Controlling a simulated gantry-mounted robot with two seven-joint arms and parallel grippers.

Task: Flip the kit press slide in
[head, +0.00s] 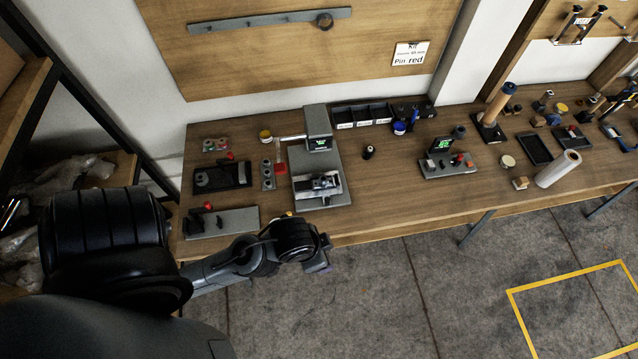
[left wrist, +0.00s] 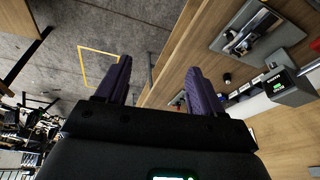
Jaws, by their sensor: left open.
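The kit press (head: 318,125) is a grey upright head with a small green-lit display, standing on a grey base plate (head: 335,160) on the bench. A metal slide with a dark fixture (head: 320,185) sits at the front of that plate. The press head also shows at the right of the left wrist view (left wrist: 287,88), with the slide (left wrist: 252,32) above it. My left gripper (head: 323,261) is beyond the bench's front edge, below the press in the head view. Its two purple fingers (left wrist: 160,80) are apart with nothing between them. My right gripper is not in view.
The wooden bench (head: 390,190) holds a black tray (head: 222,178), a grey block (head: 222,222) at the left, several dark bins (head: 361,115), and a second display unit (head: 446,160). A small black cylinder (head: 368,152) stands right of the press. A wall card (head: 410,53) reads "Pin red".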

